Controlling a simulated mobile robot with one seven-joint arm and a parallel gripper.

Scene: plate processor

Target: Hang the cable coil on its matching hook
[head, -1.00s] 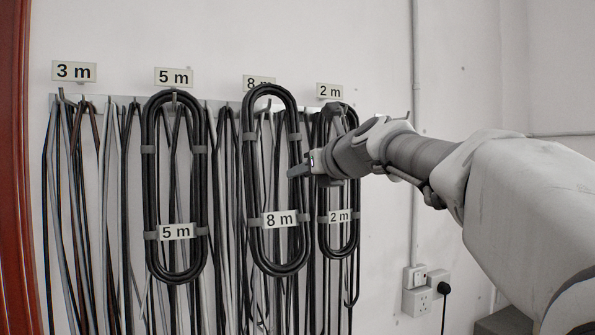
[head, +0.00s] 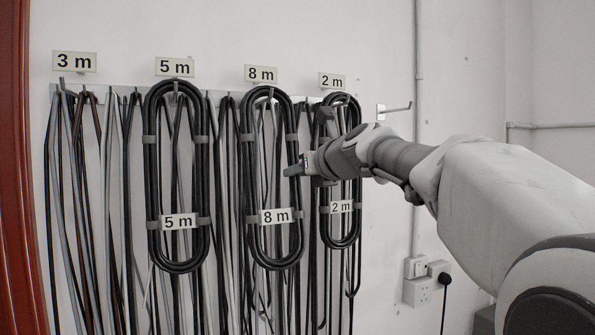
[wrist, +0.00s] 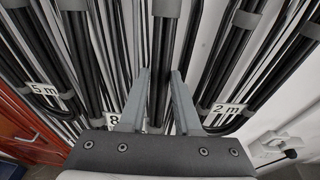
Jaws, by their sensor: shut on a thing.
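The 8 m cable coil (head: 247,165) is a long black loop with grey bands and a white "8 m" label. It hangs upright in front of the rail, its top just below the "8 m" sign (head: 261,73). Whether its top rests on the hook there is unclear. My gripper (head: 299,170) is at the coil's right side. In the wrist view its two grey fingers (wrist: 160,80) stand either side of a dark strand of the coil (wrist: 162,55), shut on it. The "8" of its label shows left of the fingers.
The 5 m coil (head: 152,180) hangs to the left under its sign, and the 2 m coil (head: 326,225) close on the right, partly behind my gripper. Loose cables hang behind. The "3 m" sign (head: 75,62) is far left. An empty hook (head: 397,108) sticks out at right.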

